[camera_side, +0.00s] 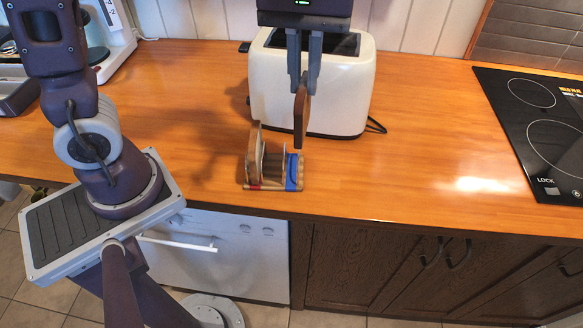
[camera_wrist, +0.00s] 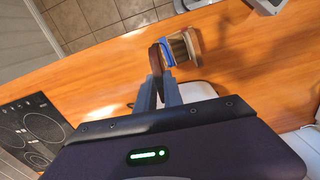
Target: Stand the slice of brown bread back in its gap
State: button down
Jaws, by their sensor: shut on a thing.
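My gripper (camera_side: 304,90) is shut on a slice of brown bread (camera_side: 301,118), seen nearly edge-on and hanging upright above the counter. In the side view the slice is above and slightly right of a small wooden rack (camera_side: 275,186). The rack has thin dividers, a blue band on its right part and a red mark on its left. Another slice of bread (camera_side: 254,150) stands in its left part. In the wrist view the held slice (camera_wrist: 156,62) is between the fingers, next to the rack's blue band (camera_wrist: 167,52). Whether it touches the rack is unclear there.
A cream toaster (camera_side: 345,95) stands right behind the rack and my gripper. A black cooktop (camera_side: 545,130) is at the right. The counter's front edge (camera_side: 380,220) runs close in front of the rack. The wooden counter between rack and cooktop is clear.

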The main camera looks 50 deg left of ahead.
notch_tip(320, 180, down, 11)
jog(key=a+n, duration=0.1)
jog(key=a, duration=0.1)
jog(key=shift+s+n, duration=0.4)
jog(key=shift+s, duration=0.05)
jog(key=c, duration=1.5)
grip_release()
jog(key=shift+f, duration=0.1)
